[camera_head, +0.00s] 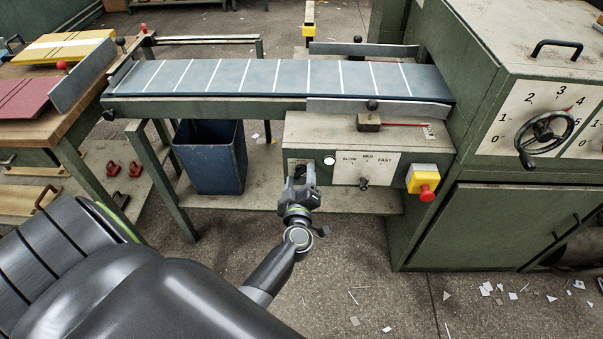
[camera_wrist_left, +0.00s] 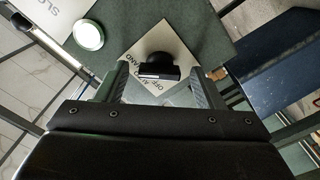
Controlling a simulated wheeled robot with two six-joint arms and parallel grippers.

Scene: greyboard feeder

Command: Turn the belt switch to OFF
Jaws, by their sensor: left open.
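The belt switch (camera_wrist_left: 158,66) is a black rotary knob on a pale plate (camera_wrist_left: 152,90) lettered with OFF, AUTO and HAND. In the left wrist view it stands at the middle, between the tips of my left gripper (camera_wrist_left: 159,72). The jaws are open, one finger on each side, with a gap showing around the knob. I cannot tell for sure which mark the knob points to. In the head view my left gripper (camera_head: 301,180) is at the left end of the feeder's control box (camera_head: 400,144) and largely covers the switch. My right gripper is not in view.
Beside the switch are a white round lamp (camera_head: 329,161), a speed plate (camera_head: 377,167) with its knob, and a red stop button (camera_head: 427,192) on a yellow box. The striped belt (camera_head: 270,77) runs above; a blue bin (camera_head: 210,158) stands to the left.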

